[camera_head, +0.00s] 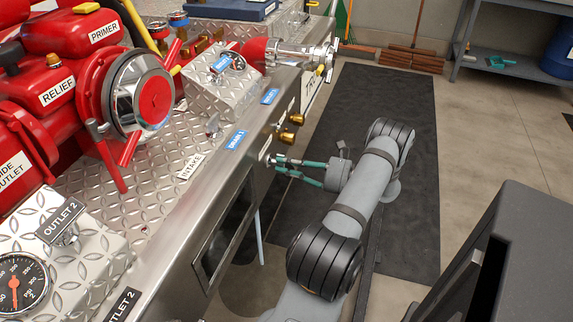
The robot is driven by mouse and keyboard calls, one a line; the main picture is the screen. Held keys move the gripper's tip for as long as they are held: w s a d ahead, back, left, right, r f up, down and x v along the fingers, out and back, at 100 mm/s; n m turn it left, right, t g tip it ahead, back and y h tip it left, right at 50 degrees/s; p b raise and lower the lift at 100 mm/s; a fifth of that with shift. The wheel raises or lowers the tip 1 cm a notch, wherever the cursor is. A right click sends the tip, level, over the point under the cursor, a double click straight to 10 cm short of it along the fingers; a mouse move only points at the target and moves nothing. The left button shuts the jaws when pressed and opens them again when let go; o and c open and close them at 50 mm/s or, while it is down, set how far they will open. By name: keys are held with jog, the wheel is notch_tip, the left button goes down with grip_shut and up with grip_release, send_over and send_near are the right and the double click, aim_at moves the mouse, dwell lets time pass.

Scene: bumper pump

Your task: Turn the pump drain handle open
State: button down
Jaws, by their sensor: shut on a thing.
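The bumper pump's steel front panel (232,180) runs diagonally through the camera_head view. A small silver handle (266,156) sticks out from it, below a blue label that seems to read DRAIN 1 (236,140); I take it to be the drain handle. My gripper (274,163), with teal fingers, reaches in from the right and is shut on this handle at the panel face. The fingers partly hide the handle, so its exact angle cannot be told.
Two brass knobs (287,136) stick out just above and right of my gripper. The red pump (75,95) and a diamond-plate deck fill the left. A shelf (510,75) stands at the back right.

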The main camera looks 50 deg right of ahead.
jog(key=shift+n, duration=1.1)
jog(key=c, duration=1.7)
grip_release()
jog(key=shift+o, duration=0.2)
jog(key=shift+s, duration=0.1)
jog(key=v, duration=1.2)
jog(key=shift+a, duration=0.1)
